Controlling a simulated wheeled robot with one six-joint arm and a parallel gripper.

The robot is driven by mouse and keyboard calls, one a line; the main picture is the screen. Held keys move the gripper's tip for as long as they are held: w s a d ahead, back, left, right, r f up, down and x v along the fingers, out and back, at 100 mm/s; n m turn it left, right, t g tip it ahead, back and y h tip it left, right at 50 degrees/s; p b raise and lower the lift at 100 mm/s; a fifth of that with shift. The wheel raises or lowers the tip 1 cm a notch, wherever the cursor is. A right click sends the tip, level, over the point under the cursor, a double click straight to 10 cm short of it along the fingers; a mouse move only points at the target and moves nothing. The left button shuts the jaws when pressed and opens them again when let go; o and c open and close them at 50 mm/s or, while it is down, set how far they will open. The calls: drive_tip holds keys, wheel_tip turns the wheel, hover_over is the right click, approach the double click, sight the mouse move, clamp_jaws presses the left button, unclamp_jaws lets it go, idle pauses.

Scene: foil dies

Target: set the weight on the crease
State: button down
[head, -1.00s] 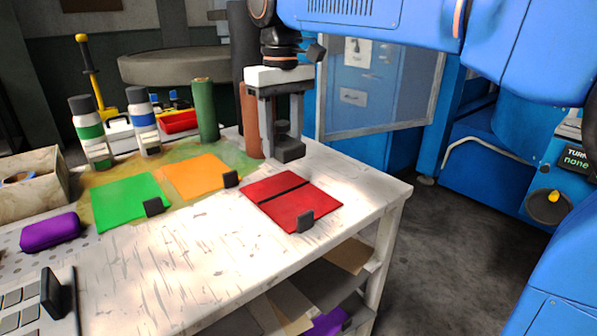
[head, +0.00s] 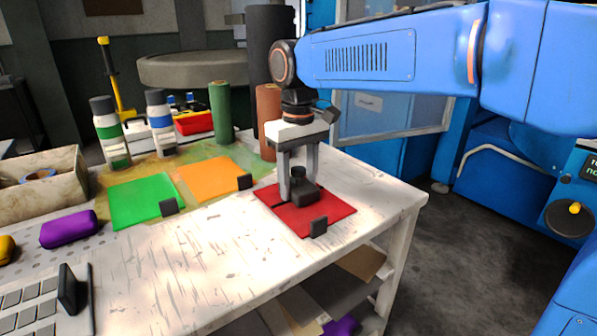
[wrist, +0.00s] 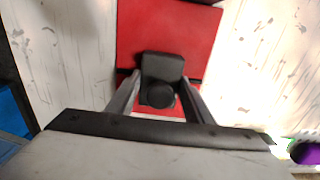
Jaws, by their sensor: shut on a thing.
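My gripper (head: 299,183) is shut on the dark weight (head: 304,195), a block with a round knob. It holds the weight upright over the red foil sheet (head: 328,214) at the right end of the table. The weight is on or just above the sheet; I cannot tell whether it touches. The dark crease line runs across the red sheet and is mostly hidden by the weight and fingers. In the wrist view, the weight (wrist: 162,66) sits between the fingers, and short dark bits of line show at both sides of it on the red sheet (wrist: 168,28).
A black clip (head: 319,227) stands at the red sheet's front edge. Orange (head: 209,178) and green (head: 138,202) sheets with clips lie to the left. Green (head: 219,112) and brown (head: 268,120) rolls stand behind. The front middle of the table is clear.

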sight(299, 168)
drive_tip(key=shift+f, duration=0.1)
drive_tip(key=c, duration=0.9)
unclamp_jaws()
wheel_tip(299, 168, up, 12)
drive_tip(key=shift+r, duration=0.1)
